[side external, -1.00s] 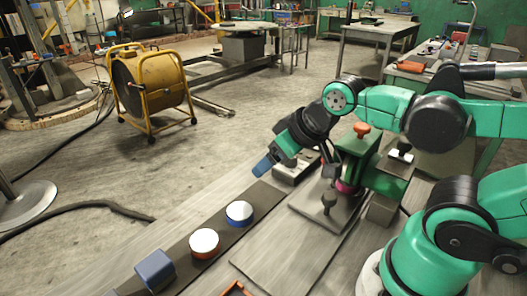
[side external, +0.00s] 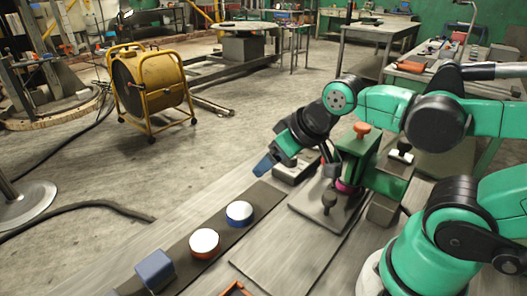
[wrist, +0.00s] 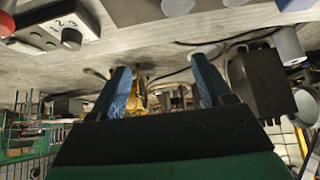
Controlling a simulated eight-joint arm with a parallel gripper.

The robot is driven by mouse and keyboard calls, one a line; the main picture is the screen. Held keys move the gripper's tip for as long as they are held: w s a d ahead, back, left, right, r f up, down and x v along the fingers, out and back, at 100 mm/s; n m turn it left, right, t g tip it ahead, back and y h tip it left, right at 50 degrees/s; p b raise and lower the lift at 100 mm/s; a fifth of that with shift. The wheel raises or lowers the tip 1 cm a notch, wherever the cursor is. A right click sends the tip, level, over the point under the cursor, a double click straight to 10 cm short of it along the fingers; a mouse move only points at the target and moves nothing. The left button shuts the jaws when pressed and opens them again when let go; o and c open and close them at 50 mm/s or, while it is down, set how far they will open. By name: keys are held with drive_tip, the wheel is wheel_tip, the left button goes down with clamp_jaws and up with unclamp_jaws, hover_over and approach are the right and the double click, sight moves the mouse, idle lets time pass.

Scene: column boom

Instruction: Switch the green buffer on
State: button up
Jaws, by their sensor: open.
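The green buffer (side external: 358,158) stands on a grey plate in the side view, with an orange knob on top and a pink part low at its front. A low grey box (side external: 290,172) lies behind my gripper, partly hidden. In the wrist view a grey control box (wrist: 85,18) carries a round dial with numbers beside it, at the upper left. I cannot tell whether these are the same box. My gripper (side external: 265,164) is left of the buffer, above the bench, tilted down. Its blue fingers are apart and empty in the wrist view (wrist: 165,90).
A dark strip (side external: 222,232) on the bench holds white-topped discs, one orange-sided (side external: 204,243) and one blue-sided (side external: 239,213), and a blue block (side external: 155,270). A dark knob (side external: 329,201) stands on the plate before the buffer. A yellow drum fan (side external: 150,82) is on the floor beyond.

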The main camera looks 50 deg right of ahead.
drive_tip(key=shift+c, duration=0.3)
clamp_jaws()
idle(1.6)
